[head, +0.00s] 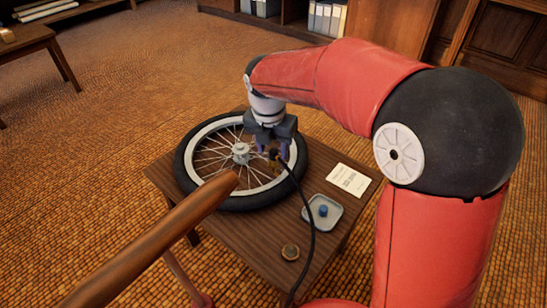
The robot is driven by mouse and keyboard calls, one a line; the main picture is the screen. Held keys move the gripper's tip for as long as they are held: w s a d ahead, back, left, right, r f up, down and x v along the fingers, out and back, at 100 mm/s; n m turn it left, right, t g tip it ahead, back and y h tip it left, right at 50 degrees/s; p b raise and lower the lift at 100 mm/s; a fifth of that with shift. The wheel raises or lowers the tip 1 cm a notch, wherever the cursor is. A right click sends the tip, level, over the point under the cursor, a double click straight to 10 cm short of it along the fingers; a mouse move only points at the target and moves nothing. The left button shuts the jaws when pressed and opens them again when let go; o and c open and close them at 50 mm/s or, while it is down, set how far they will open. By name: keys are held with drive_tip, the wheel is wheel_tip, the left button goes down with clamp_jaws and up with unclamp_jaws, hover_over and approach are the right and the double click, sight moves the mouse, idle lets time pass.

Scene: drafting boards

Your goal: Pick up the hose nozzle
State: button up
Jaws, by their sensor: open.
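The hose nozzle, a small dark and brass-coloured piece (275,155), shows at the upper end of a black hose (309,215), over the right part of a spoked wheel (190,181). The nozzle appears between or just below the fingertips. I cannot tell whether they touch it. The wheel's rim and tyre lie flat on the wooden table (166,180).
A wooden bar (160,238) crosses the foreground at left. Another table (35,42) and shelves (300,12) stand farther back.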

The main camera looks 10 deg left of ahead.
sight(273, 150)
wheel_tip(273, 150, down, 2)
drive_tip(key=shift+w+d+f, duration=0.1)
drive_tip(key=shift+w, duration=0.05)
clamp_jaws()
drive_tip(key=shift+r, duration=0.25)
wheel_tip(273, 150, up, 20)
drive_tip(key=p, duration=0.3)
drive_tip(key=shift+f+p, duration=0.15)
drive_tip(key=shift+p, duration=0.2)
